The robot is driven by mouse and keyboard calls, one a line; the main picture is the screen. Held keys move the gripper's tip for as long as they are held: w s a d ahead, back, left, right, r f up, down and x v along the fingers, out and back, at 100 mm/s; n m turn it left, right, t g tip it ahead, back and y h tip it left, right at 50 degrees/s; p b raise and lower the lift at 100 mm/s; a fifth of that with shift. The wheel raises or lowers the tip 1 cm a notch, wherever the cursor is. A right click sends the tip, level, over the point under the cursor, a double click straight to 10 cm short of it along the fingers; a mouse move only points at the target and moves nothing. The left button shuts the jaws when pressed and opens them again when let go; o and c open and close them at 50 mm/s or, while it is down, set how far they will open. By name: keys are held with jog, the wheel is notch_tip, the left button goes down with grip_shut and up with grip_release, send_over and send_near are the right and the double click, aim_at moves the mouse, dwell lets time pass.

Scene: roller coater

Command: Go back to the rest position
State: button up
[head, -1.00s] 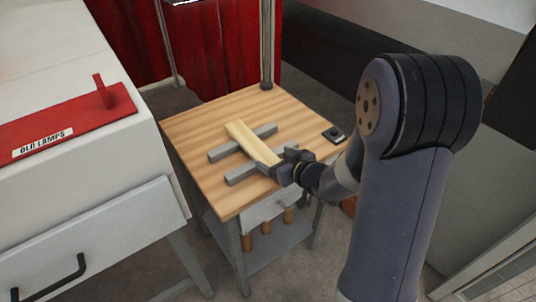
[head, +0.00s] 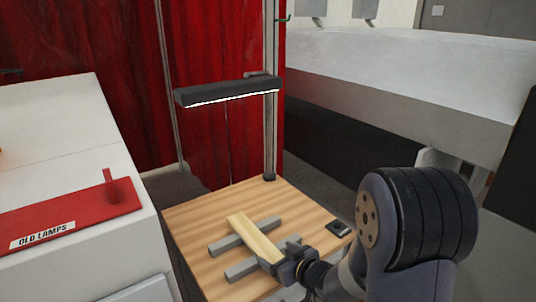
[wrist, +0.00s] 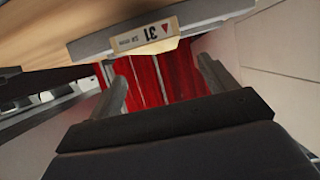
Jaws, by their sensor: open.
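My gripper (head: 285,262) is at the near end of a pale wooden bar (head: 252,236) on the wooden-topped table (head: 205,284). The bar lies across two grey rails (head: 235,243). In the wrist view the two fingers of my gripper (wrist: 165,85) stand wide apart with nothing seen between them but a red curtain behind. The end of the bar (wrist: 140,38), with a label reading 31, shows above and beyond the fingers on a grey rail. Whether a finger touches the bar cannot be told.
A small dark device (head: 340,229) lies on the table's right side. A lamp (head: 228,91) hangs on a post behind the table. A white cabinet with a red tray (head: 75,217) marked OLD LAMPS stands at left. A large pale machine (head: 420,85) fills the back right.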

aim_at(260, 243)
jog(key=x, duration=0.7)
jog(key=shift+w+a+f+p, duration=0.1)
jog(key=shift+w+a+p, duration=0.1)
jog(key=shift+p, duration=0.1)
jog(key=shift+r, duration=0.2)
jog(key=shift+f, duration=0.1)
